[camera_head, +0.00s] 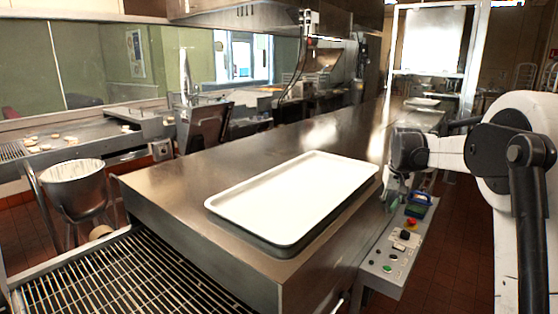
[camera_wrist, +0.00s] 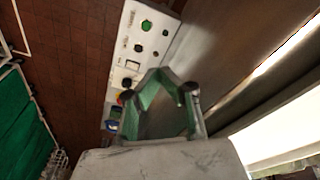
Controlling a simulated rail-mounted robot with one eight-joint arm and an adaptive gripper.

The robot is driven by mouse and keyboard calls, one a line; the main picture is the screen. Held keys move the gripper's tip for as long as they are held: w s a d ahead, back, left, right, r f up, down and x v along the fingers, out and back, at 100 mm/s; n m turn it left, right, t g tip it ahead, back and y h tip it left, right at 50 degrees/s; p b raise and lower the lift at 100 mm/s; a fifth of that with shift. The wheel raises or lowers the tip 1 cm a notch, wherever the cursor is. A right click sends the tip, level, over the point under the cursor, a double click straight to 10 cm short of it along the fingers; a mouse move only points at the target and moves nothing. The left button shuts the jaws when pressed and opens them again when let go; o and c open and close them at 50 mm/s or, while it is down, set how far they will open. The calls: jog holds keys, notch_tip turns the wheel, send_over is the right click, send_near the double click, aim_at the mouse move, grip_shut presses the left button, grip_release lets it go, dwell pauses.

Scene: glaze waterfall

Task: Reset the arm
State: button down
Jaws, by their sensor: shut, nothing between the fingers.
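My arm comes in from the right in the head view, and my gripper (camera_head: 391,200) hangs beside the right edge of the steel counter, close to the control panel. In the wrist view my gripper (camera_wrist: 172,84) shows its greenish fingers over the counter edge and panel. It is shut with nothing held. The exact gap to the panel is hard to tell.
The control panel (camera_head: 383,262) has buttons and a red knob (camera_head: 410,222); it also shows in the wrist view (camera_wrist: 146,28). A white tray (camera_head: 295,197) lies on the steel counter (camera_head: 180,190). A wire grate (camera_head: 100,285) and metal bowl (camera_head: 75,190) are at left.

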jog(key=s+a+r+t, duration=0.1)
jog(key=s+a+r, duration=0.2)
jog(key=s, duration=0.4)
jog(key=s+a+r+t, duration=0.1)
jog(key=s+a+r, duration=0.25)
jog(key=s, duration=0.35)
jog(key=s+a+r+t, duration=0.1)
jog(key=s+a+r, duration=0.25)
jog(key=s, duration=0.35)
jog(key=s+a+f, duration=0.2)
jog(key=s, duration=0.5)
jog(key=s+a+f+t, duration=0.1)
jog(key=s+a+f, duration=0.1)
jog(key=s, duration=0.5)
jog(key=s+a+f+n+t, duration=0.1)
jog(key=s+f, duration=0.3)
jog(key=s, duration=0.4)
jog(key=shift+a, duration=0.45)
